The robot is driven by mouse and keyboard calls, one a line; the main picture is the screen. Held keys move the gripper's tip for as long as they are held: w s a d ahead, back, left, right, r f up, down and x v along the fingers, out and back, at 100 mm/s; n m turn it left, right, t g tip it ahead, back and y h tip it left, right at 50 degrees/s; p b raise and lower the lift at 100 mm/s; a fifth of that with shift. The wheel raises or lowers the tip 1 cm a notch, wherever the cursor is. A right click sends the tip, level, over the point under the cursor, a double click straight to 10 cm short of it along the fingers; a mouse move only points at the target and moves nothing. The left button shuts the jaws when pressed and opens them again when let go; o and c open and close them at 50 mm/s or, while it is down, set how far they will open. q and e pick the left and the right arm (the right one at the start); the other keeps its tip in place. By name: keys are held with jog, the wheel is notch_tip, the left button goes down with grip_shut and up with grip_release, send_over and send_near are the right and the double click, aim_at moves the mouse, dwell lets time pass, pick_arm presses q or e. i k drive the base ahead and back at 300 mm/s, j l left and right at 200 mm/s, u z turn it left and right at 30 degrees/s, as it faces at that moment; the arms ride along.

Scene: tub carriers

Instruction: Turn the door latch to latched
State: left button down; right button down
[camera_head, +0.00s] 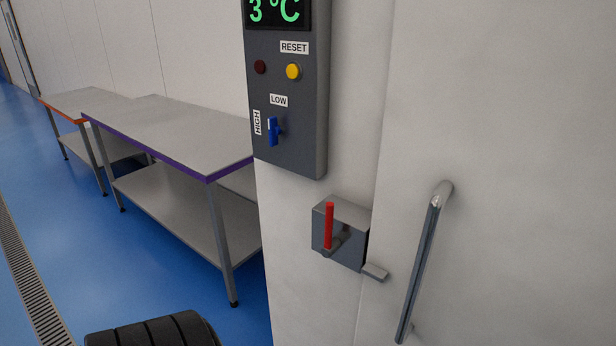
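The door latch (355,222) is a grey metal box on the white wall, at the lower middle of the head view. Its red handle (329,226) stands upright on the front of the box. A short grey bolt (375,272) sticks out at the box's lower right, across the door seam. The white door (510,130) fills the right side and looks closed. Its long steel pull bar (421,260) is right of the latch. Neither gripper is visible, so nothing is seen touching the latch.
A grey control panel (290,110) with a blue switch (273,131), a yellow button (293,72) and a display is above the latch. A purple-edged steel table (160,130) and an orange-edged one (80,101) stand at left. Blue floor (75,220) is clear beside a drain grate (28,280).

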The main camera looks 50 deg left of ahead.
aim_at(332, 245)
jog(key=l+u, duration=0.1)
jog(key=u, duration=1.65)
jog(key=l, duration=0.05)
